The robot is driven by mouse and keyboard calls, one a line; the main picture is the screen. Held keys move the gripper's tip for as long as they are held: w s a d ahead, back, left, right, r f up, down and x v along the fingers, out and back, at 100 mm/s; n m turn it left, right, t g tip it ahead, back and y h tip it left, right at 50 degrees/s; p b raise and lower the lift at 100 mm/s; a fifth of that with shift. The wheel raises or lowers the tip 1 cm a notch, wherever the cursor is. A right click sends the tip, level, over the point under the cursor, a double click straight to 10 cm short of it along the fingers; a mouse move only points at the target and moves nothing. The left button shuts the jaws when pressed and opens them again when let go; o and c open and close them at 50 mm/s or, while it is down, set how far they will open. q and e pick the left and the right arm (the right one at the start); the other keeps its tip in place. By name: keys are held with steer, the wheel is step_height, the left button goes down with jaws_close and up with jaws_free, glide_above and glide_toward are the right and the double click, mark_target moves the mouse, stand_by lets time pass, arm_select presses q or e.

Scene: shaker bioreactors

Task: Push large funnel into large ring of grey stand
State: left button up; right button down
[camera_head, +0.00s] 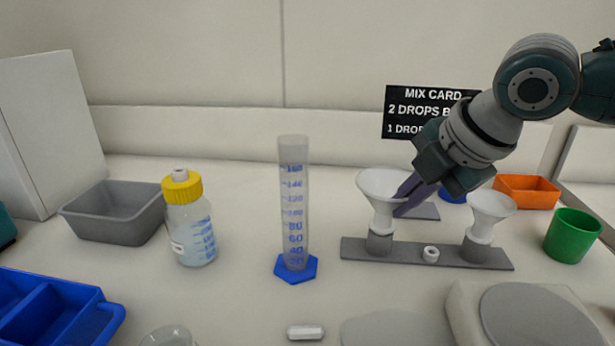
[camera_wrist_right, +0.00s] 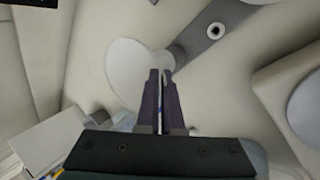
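The large white funnel (camera_head: 376,183) stands upright at the left ring of the grey stand (camera_head: 400,252), its neck meeting the grey ring top; how deep the stem sits is hidden. In the right wrist view the funnel (camera_wrist_right: 127,75) shows as a pale disc by the fingertips. My right gripper (camera_head: 402,203) comes down from the upper right, its purple fingers against or just beside the funnel's right side; contact is unclear. The right wrist view shows the fingers (camera_wrist_right: 161,74) together with only a thin slit between them. My left gripper is not in view.
A smaller white funnel (camera_head: 490,212) stands at the stand's right ring. A graduated cylinder (camera_head: 294,215) and a yellow-capped bottle (camera_head: 190,225) stand left. A green cup (camera_head: 572,236) and orange tray (camera_head: 527,190) are right. A white capsule-shaped piece (camera_head: 305,332) lies in front.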

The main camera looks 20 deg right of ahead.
steer(key=shift+f, duration=0.3)
stand_by(0.4)
steer(key=c, duration=1)
jaws_free()
steer(key=p+v, duration=0.1)
steer(key=v, duration=0.9)
steer(key=shift+w, duration=0.1)
